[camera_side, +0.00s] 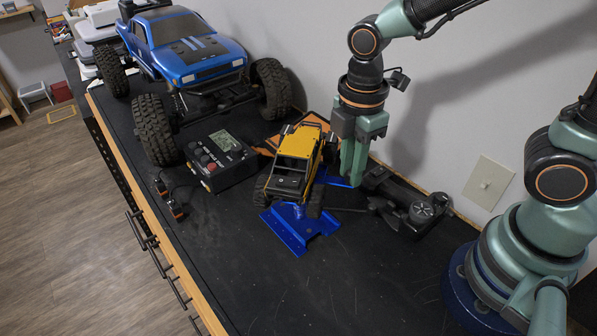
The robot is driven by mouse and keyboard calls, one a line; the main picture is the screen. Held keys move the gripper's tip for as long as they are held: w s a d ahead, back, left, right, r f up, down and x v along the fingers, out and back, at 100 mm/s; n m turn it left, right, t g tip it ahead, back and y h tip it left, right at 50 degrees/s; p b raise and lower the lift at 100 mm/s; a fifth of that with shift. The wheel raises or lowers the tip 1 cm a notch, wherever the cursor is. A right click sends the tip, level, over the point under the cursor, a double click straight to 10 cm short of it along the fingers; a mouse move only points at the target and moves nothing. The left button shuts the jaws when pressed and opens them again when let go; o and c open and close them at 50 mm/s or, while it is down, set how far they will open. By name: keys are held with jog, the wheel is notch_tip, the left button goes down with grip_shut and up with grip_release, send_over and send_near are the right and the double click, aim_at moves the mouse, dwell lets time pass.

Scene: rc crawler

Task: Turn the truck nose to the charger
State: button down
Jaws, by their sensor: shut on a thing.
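The small yellow truck (309,144) sits on a blue stand (293,238), its black open bed towards the camera and its yellow body pointing to the back. Which end is its nose is hard to tell. The charger (220,160), a black box with a green display and knobs, stands just left of the truck. My gripper (352,180) points down close against the truck's right side, with its fingers together. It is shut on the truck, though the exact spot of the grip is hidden.
A large blue truck (190,50) with big tyres stands behind the charger. A black tool (405,205) lies right of my gripper by the wall. Small dark parts (168,197) lie near the left edge. The front of the black tabletop is clear.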

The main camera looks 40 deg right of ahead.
jog(key=shift+w+d+n, duration=0.5)
jog(key=shift+n, duration=0.4)
jog(key=c, duration=0.8)
grip_release()
jog(key=shift+o, duration=0.2)
notch_tip(320, 180, up, 12)
jog(key=shift+r, duration=0.1)
